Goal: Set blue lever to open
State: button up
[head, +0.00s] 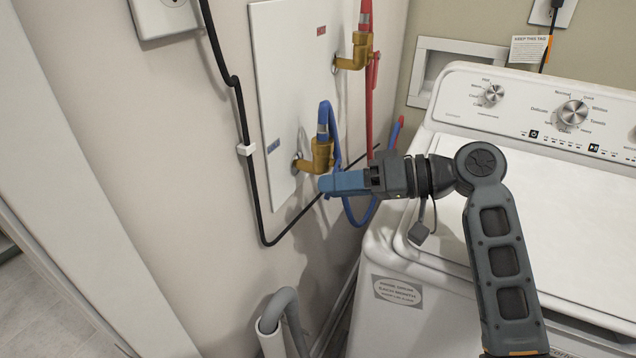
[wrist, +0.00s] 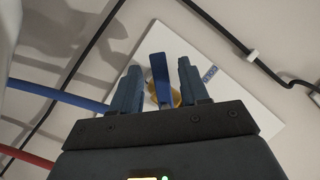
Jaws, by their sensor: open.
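The blue lever (wrist: 159,72) stands between the two spread fingers of my gripper (wrist: 160,68) in the wrist view. Contact with either finger cannot be made out. Behind it is part of the brass cold-water valve (wrist: 177,96). In the head view this brass valve (head: 319,155) juts from the white wall panel, with a blue hose (head: 324,113) on top. My gripper (head: 326,184) points left, just below the valve. The lever cannot be told apart from my blue fingers there.
A second brass valve (head: 354,52) with a red lever (head: 374,72) and red hose is higher up on the panel (head: 287,60). A black cord (head: 246,180) runs along the wall. The white washing machine (head: 400,285) stands at right; a grey drain hose (head: 290,305) is below.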

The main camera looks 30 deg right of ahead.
jog(key=shift+x, duration=1.85)
jog(key=shift+c, duration=0.4)
grip_shut()
